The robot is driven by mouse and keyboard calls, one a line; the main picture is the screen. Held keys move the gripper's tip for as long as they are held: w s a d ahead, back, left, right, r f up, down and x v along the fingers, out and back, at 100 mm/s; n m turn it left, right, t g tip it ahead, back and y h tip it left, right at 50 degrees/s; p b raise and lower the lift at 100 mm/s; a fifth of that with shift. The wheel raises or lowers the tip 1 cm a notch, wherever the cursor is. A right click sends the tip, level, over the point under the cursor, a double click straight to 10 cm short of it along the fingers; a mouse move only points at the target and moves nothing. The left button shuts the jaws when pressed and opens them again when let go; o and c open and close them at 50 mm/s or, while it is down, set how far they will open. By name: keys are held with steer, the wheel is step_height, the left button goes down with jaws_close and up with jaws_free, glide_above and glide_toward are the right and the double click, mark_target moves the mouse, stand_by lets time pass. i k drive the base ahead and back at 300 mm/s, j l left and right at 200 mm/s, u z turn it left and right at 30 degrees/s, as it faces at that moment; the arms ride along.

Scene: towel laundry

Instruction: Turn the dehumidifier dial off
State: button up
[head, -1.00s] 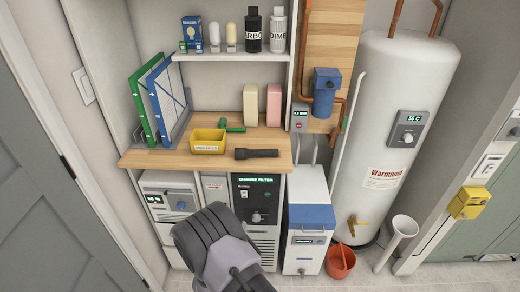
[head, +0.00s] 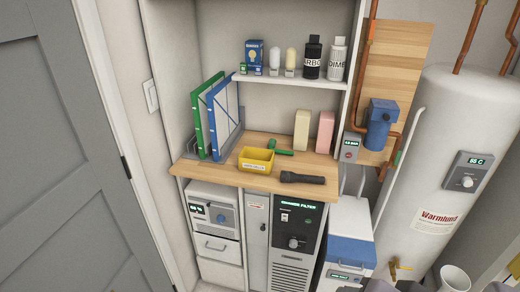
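A black-fronted unit (head: 283,262) with a vent grille stands under the wooden counter and looks like the dehumidifier, though I see no name on it. Its lit green display (head: 298,205) seems to read "CHANGE FILTER". Its round dial (head: 293,243) sits below the display on the front panel; its pointer is too small to read. The unit's lower part is cut off by the picture's bottom edge. Only a dark bit of my arm shows at the bottom edge, right of the unit and apart from the dial. My gripper is not in view.
A white unit (head: 215,250) with a blue knob stands left, a blue-topped white box (head: 350,252) right. The counter (head: 225,178) holds a yellow tray (head: 257,160), a flashlight (head: 302,178) and filters. A water heater (head: 440,150) stands right, a grey door (head: 60,150) left.

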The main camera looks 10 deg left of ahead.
mark_target(220, 219)
steer(key=j, duration=0.85)
steer(key=i+j, duration=0.1)
steer(key=j, duration=0.7)
steer(key=i, duration=0.5)
